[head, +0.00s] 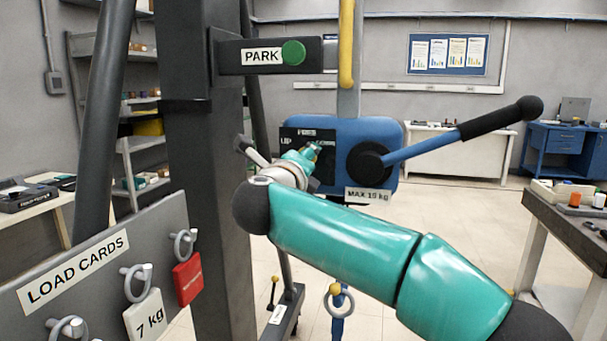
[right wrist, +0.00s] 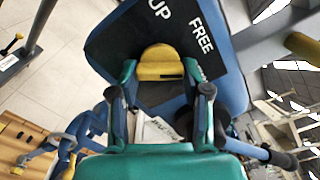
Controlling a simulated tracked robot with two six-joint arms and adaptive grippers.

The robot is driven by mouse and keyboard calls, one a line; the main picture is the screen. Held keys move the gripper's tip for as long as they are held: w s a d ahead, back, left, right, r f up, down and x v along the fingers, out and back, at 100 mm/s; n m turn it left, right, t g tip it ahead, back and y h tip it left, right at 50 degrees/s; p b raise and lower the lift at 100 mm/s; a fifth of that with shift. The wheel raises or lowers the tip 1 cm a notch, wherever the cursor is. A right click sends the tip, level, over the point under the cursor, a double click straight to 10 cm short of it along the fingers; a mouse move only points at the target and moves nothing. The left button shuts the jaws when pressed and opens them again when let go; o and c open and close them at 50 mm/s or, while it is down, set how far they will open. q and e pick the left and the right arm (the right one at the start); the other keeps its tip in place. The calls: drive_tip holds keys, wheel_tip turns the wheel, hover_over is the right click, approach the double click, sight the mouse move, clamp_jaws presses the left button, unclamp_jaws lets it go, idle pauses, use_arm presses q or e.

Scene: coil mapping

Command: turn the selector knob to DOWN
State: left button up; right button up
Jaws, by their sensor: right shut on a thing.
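The blue hoist box (head: 340,128) carries a black selector plate (head: 297,133) with UP and FREE labels; a third label is mostly hidden. The plate also shows in the right wrist view (right wrist: 180,30). The yellow selector knob (right wrist: 160,63) sits between the fingers of my right gripper (right wrist: 160,88), which is shut on it. In the head view my right gripper (head: 314,150) is at the plate and hides the knob. I cannot tell which label the knob points to. My left gripper is out of view.
A lever (head: 450,137) with a black grip sticks out right of the box above my right arm. A grey post (head: 205,190) and the load cards board (head: 110,262) with hanging cards stand at left. A PARK arm (head: 270,55) is above; a bench (head: 570,225) is at right.

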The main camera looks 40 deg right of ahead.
drive_tip(key=shift+a+f+m+b, duration=0.1)
drive_tip(key=shift+f+m+b, duration=0.3)
drive_tip(key=shift+m, duration=0.4)
drive_tip(key=o, duration=1.2)
drive_tip(key=shift+w+r, duration=0.1)
drive_tip(key=shift+c, duration=0.2)
drive_tip(key=shift+r, duration=0.1)
drive_tip(key=v, duration=1.2)
